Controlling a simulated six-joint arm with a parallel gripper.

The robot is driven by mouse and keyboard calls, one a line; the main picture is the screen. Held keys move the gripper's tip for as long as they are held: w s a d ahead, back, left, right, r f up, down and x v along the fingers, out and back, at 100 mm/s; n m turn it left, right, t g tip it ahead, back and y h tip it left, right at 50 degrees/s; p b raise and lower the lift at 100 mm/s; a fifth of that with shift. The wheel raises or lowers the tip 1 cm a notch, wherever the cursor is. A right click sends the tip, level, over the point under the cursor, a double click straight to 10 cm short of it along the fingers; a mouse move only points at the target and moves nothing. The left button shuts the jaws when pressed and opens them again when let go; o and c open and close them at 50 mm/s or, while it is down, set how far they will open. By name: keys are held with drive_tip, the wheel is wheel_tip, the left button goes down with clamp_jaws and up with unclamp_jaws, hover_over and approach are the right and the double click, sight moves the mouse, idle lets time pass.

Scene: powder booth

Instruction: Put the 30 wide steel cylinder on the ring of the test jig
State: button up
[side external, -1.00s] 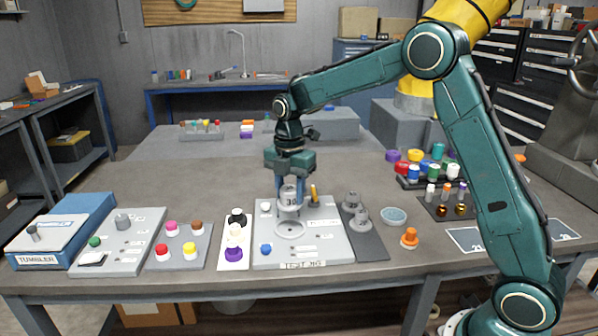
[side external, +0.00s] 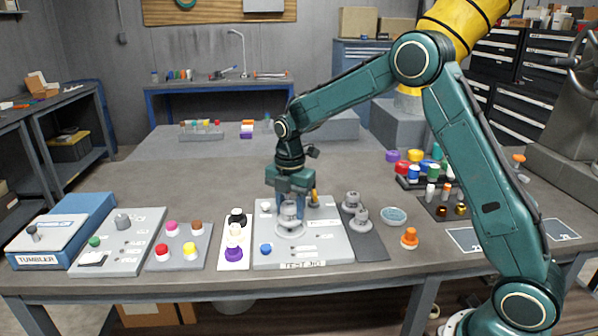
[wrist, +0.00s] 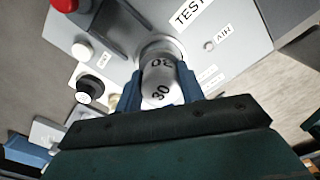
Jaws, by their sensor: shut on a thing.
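The steel cylinder marked 30 (side external: 290,215) is upright between the blue fingers of my gripper (side external: 290,205), over the ring of the test jig. It also shows in the wrist view (wrist: 162,82), with the fingers on both sides of it and the number 30 readable. My gripper (wrist: 160,95) is shut on it. The ring (wrist: 160,48) shows only in part behind the cylinder, so I cannot tell whether the cylinder touches it. The test jig (side external: 330,245) is a light grey plate with a blue knob (side external: 265,249) and a white button.
A dark tray (side external: 367,240) with other steel weights (side external: 361,217) stands right of the jig. A white strip with black, white and purple pieces (side external: 234,253) is close on the left. A blue dish (side external: 394,216) and an orange piece (side external: 409,238) are farther right.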

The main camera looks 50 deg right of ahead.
drive_tip(key=shift+f, duration=0.8)
drive_tip(key=shift+f, duration=0.65)
idle(2.0)
drive_tip(key=o, duration=1.2)
drive_tip(key=shift+o, duration=0.2)
drive_tip(key=o, duration=0.5)
drive_tip(key=shift+r, duration=0.2)
drive_tip(key=shift+r, duration=3.8)
